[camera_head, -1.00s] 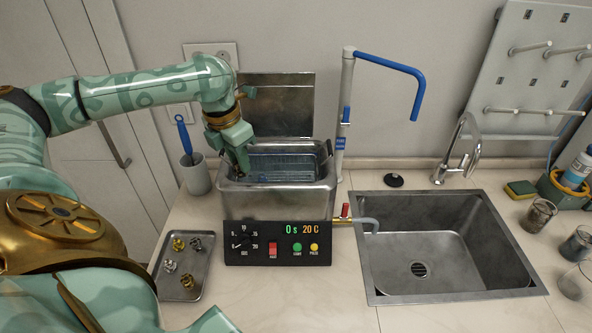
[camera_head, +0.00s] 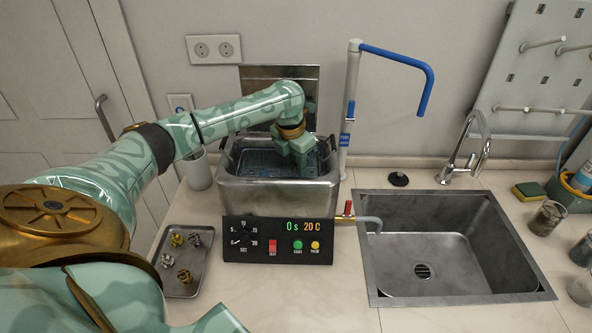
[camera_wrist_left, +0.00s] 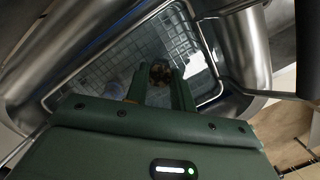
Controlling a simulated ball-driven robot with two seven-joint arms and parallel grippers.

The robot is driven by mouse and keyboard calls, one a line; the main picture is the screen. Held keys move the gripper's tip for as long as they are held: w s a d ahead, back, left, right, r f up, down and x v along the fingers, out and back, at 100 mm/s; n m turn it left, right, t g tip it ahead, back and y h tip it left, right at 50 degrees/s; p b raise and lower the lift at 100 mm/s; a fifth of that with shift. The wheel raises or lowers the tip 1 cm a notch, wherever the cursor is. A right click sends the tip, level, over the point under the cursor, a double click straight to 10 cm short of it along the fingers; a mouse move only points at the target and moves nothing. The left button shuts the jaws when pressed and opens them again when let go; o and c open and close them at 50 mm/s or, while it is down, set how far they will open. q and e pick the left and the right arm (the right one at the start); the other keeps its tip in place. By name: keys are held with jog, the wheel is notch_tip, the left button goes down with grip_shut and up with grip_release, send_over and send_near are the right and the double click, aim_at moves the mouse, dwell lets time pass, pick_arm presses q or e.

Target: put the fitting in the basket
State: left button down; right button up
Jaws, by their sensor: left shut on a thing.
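My left gripper (camera_head: 302,168) is over the right part of the open steel bath, pointing down. In the wrist view its two fingers (camera_wrist_left: 160,88) are shut on a small dark, brassy fitting (camera_wrist_left: 160,72) at their tips. The fitting is hidden behind the fingers in the head view. The wire basket (camera_head: 258,163) sits inside the bath, and its mesh (camera_wrist_left: 105,62) shows beneath the fitting in the wrist view. I cannot tell whether the fitting touches the mesh. My right gripper is not in view.
A metal tray (camera_head: 190,220) with several gold and silver fittings lies left of the bath's control panel (camera_head: 278,241). The bath's steel rim (camera_wrist_left: 232,45) surrounds the basket.

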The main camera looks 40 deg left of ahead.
pick_arm(q)
notch_tip(320, 180, down, 2)
jog(key=shift+f, duration=0.2)
jog(key=shift+r, duration=0.1)
jog(key=c, duration=1.2)
grip_release()
jog(key=r+p, duration=0.1)
jog(key=r, duration=0.3)
jog(key=s+r+p, duration=0.1)
jog(key=r, duration=0.3)
jog(key=s+r+p, duration=0.1)
jog(key=r, duration=0.3)
jog(key=shift+a, duration=0.1)
